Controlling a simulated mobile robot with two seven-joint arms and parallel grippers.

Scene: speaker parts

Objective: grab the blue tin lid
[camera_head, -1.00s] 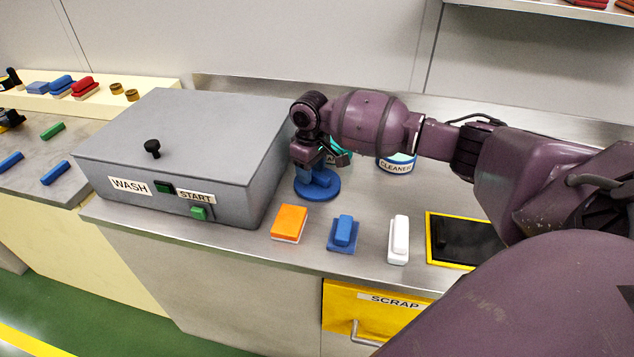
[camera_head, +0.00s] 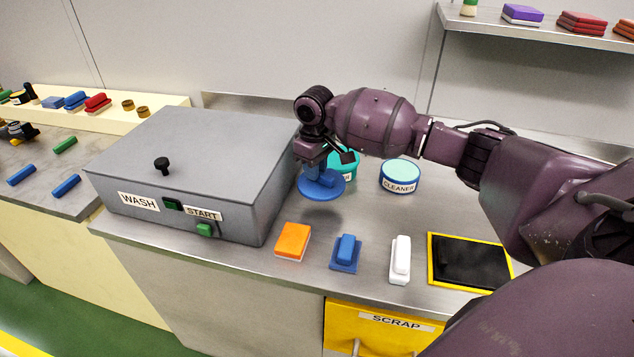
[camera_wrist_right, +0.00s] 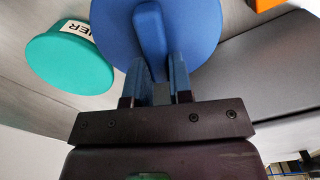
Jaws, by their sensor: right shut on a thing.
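The blue tin lid (camera_head: 333,189) is a round disc with a raised bar handle on top. My right gripper (camera_head: 320,167) is shut on that handle and holds the lid just above the steel counter, with a shadow below it. In the right wrist view the lid (camera_wrist_right: 199,32) fills the top middle, and the fingers of my right gripper (camera_wrist_right: 158,82) close on its handle from both sides. My left gripper does not show.
A grey WASH box (camera_head: 200,160) stands close left of the lid. A teal tin (camera_head: 347,163) is partly hidden behind my gripper, and a CLEANER tin (camera_head: 400,174) stands right. Orange (camera_head: 293,240), blue (camera_head: 346,252) and white (camera_head: 400,258) blocks lie in front, beside a yellow-edged black tray (camera_head: 431,262).

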